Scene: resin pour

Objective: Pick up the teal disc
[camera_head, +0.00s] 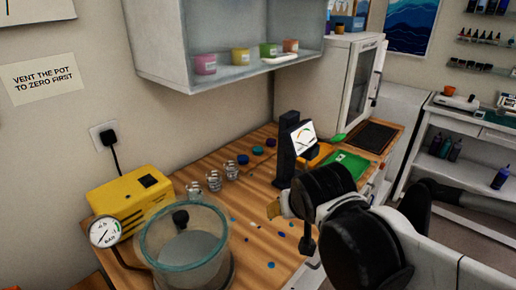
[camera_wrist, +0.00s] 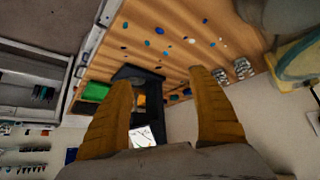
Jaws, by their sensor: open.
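My gripper (camera_head: 274,209) is above the front of the worktop, apart from the discs and nearer the camera. In the wrist view my gripper (camera_wrist: 160,78) has its two tan fingers wide apart, with nothing held between them.
A black stand with a gauge screen (camera_head: 301,137) rises right of the discs. Clear cups (camera_head: 214,180) stand left of them. A glass pot (camera_head: 182,250) and a yellow pump (camera_head: 130,205) stand front left. A cabinet (camera_head: 225,40) hangs above. Small coloured spots dot the worktop.

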